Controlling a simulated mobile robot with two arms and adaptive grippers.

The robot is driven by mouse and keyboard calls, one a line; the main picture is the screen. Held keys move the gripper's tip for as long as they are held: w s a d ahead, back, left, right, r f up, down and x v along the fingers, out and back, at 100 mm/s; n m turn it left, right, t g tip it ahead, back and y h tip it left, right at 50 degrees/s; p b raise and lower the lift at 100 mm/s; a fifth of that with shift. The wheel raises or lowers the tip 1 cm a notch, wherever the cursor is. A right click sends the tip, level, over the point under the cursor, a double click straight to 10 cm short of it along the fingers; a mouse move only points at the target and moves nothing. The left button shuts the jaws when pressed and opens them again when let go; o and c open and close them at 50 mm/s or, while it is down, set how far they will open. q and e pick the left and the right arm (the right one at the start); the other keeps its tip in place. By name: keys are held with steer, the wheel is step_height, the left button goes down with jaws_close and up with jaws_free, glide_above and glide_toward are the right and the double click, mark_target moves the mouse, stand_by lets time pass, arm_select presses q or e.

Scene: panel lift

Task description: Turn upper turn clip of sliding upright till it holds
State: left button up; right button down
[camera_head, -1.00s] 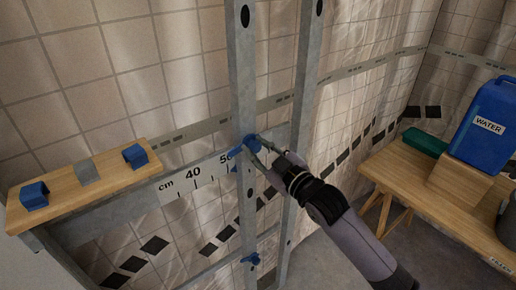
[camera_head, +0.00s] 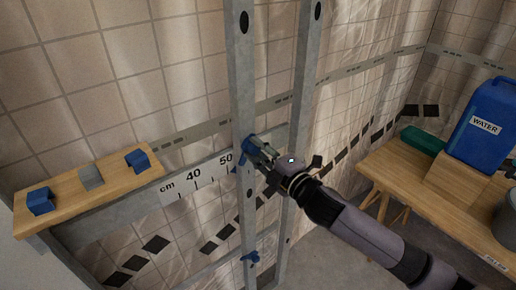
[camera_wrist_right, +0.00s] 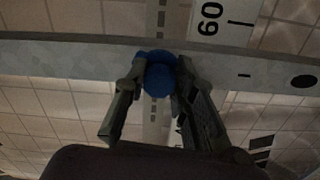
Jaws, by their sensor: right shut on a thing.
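The sliding upright (camera_head: 243,110) is a grey metal post with dark holes, standing in front of the tiled wall. The blue upper turn clip (camera_head: 247,148) sits on it at the height of the cm scale, near the 50 mark. My right gripper (camera_head: 262,150) is shut on this clip. In the right wrist view the two fingers lie on either side of the round blue clip (camera_wrist_right: 160,76), with the upright (camera_wrist_right: 60,55) running across behind it. The fingers partly hide the clip in the head view. A lower blue clip (camera_head: 250,257) sits further down the upright. My left gripper is out of view.
A second grey post (camera_head: 302,100) stands right of the upright. A wooden board (camera_head: 115,178) with two blue blocks and a grey one lies at left, above the scale (camera_head: 192,180). A wooden bench (camera_head: 400,175) at right holds a blue water canister (camera_head: 487,125) and a green box (camera_head: 424,141).

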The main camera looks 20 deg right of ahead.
steer(key=n+p, duration=0.1)
steer(key=n, duration=0.4)
steer(key=shift+r, duration=0.1)
stand_by(0.5)
steer(key=c, duration=1.3)
jaws_free()
steer(key=shift+v, duration=6)
